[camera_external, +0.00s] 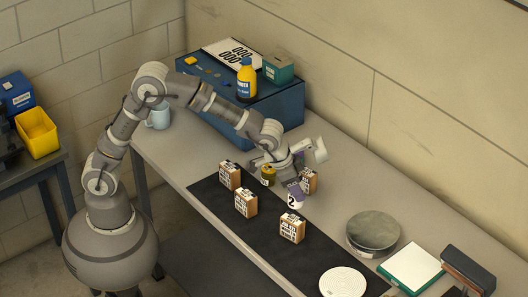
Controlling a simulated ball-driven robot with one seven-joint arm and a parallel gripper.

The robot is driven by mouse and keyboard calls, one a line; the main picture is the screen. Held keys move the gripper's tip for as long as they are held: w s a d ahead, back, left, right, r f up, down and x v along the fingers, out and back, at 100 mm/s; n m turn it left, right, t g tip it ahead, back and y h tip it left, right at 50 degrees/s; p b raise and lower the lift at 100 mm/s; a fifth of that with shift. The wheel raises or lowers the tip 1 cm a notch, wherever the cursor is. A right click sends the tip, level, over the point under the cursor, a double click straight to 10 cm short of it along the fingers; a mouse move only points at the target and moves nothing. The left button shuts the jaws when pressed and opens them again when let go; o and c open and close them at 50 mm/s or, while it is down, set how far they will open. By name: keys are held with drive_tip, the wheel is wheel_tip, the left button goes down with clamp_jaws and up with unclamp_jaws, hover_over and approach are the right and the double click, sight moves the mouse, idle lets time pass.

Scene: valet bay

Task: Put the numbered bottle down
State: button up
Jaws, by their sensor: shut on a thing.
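The numbered bottle (294,199), small and purple-grey with a white label marked 2, is at my gripper (290,179), over the black mat (262,238). My gripper is shut on it. The bottle looks slightly tilted. Whether its base touches the mat is too small to tell. A cardboard box (310,181) stands right behind it, partly hidden. A small olive-yellow jar (267,177) stands just left of my gripper.
More labelled boxes stand on the mat: one at the left (230,175), one in the middle (246,203), one in front (292,228). A white round disc (342,283) lies at the mat's near end. A grey round plate (373,233) lies to the right.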

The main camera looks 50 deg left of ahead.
drive_tip(key=w+a+f+n+p, duration=0.1)
drive_tip(key=w+a+n+p, duration=0.15)
drive_tip(key=w, duration=1.35)
drive_tip(key=shift+m+y, duration=0.3)
drive_tip(key=shift+m, duration=0.05)
wheel_tip(320, 180, down, 15)
drive_tip(key=b, duration=0.3)
drive_tip(key=shift+s+a+f, duration=0.1)
drive_tip(key=shift+s+a, duration=0.05)
drive_tip(key=shift+f+b, duration=0.2)
drive_tip(key=shift+b, duration=0.1)
drive_tip(key=o, duration=1.2)
drive_tip(key=shift+c, duration=0.2)
drive_tip(key=shift+r, duration=0.15)
